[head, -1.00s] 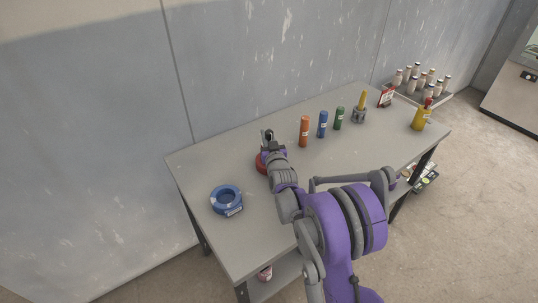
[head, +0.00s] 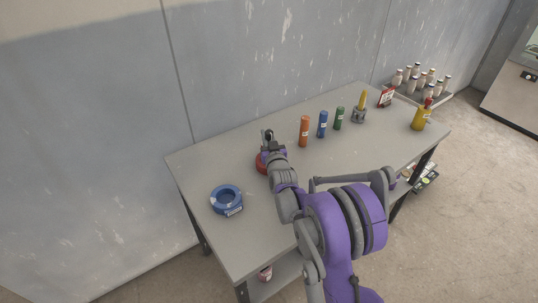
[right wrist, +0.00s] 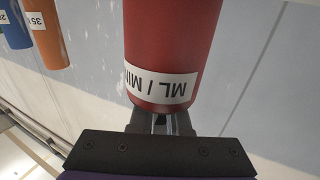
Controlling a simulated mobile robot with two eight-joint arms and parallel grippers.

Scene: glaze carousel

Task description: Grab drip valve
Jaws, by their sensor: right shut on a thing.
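The drip valve (right wrist: 172,45) is a red round body with a white label reading "ML / MI…", upside down in the right wrist view. In the head view only a red edge of the drip valve (head: 260,164) shows on the table, left of my right gripper (head: 267,142); my gripper hides the rest. In the right wrist view the fingers of my right gripper (right wrist: 162,123) are shut on the drip valve at its lower edge. My left gripper is not in view.
A blue ring-shaped thing (head: 226,196) lies on the grey table (head: 240,250) at front left. Orange (head: 304,131), blue (head: 322,124) and green (head: 339,119) cylinders stand right of my gripper. A yellow bottle (head: 421,119) stands at the right end.

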